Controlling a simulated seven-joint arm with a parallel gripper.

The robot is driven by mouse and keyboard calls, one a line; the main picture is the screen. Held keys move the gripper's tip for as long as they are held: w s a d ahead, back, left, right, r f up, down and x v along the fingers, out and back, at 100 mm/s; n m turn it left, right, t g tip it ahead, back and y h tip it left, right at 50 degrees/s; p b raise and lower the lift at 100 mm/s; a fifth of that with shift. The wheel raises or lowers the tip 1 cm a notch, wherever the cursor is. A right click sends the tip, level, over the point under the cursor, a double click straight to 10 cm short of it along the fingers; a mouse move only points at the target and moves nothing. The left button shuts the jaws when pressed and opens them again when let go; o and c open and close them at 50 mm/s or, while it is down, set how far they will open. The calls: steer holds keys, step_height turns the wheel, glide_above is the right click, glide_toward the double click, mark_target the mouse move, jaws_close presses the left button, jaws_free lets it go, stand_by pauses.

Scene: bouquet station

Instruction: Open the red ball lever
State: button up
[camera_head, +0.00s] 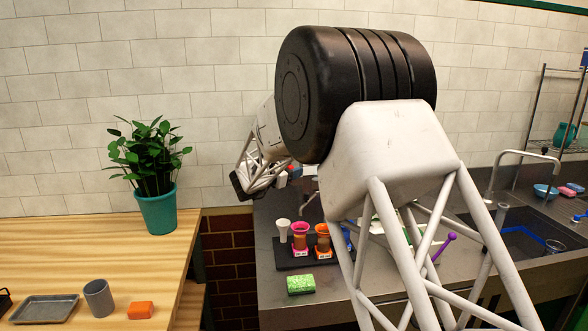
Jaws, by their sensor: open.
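My gripper (281,179) is small in view, in front of the tiled wall at the left end of the grey counter. Its fingertips are hard to make out, and they hold nothing that I can see. A small red spot (293,171) shows just right of it and may be the red ball lever. A curved metal tap (309,203) stands just below this spot. I cannot tell whether the gripper touches the lever, or how the lever is turned. My arm hides the area to the right of the tap.
A black tray (285,262) with a white cup (283,229) and two orange cups stands below my gripper. A green sponge (301,285) lies in front. The wooden table holds a potted plant (156,212), a grey cup (98,298) and an orange block (140,310). A sink (522,243) is at right.

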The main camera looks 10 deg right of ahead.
steer(key=shift+w+d, duration=0.4)
steer(key=shift+d, duration=0.15)
jaws_close()
